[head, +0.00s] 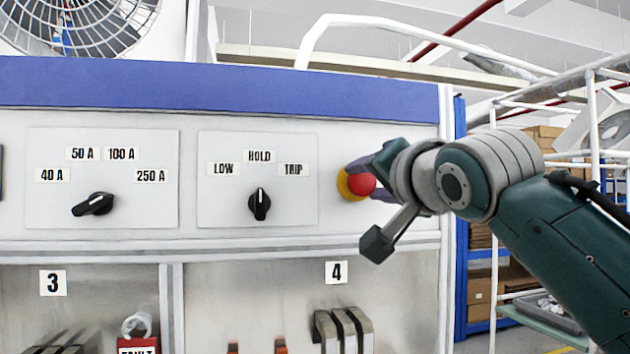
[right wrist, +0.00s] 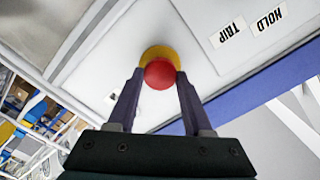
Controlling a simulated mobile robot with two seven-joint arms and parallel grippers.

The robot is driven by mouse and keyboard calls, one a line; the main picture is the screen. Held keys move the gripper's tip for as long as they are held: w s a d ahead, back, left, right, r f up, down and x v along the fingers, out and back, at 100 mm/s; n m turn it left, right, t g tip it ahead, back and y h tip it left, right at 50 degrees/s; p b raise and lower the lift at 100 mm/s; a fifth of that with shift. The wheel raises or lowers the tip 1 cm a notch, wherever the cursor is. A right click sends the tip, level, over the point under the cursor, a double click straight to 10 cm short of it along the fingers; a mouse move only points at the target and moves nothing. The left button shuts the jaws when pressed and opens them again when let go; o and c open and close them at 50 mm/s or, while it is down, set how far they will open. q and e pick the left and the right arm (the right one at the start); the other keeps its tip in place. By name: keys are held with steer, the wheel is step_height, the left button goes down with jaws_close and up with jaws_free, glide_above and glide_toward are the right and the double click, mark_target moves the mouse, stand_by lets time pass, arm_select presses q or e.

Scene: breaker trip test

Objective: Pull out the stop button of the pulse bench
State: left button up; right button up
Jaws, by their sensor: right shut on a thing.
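The stop button (head: 361,182) is a red knob on a yellow base at the right end of the pulse bench (head: 225,131) panel. It also shows in the right wrist view (right wrist: 159,76). My right gripper (head: 371,172) reaches it from the right. In the right wrist view my right gripper's fingers (right wrist: 160,82) stand on both sides of the red knob, shut on it. The yellow base shows behind the knob, against the panel. In the head view the far finger is partly hidden. My left gripper is not in view.
Left of the button are a black LOW/HOLD/TRIP selector (head: 259,204), pointing at HOLD, and a current selector (head: 93,204). Below are bays marked 3 and 4, with grey blocks (head: 343,330) in bay 4. Shelving and a white frame stand at right.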

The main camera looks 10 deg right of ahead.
jaws_close()
stand_by(0.8)
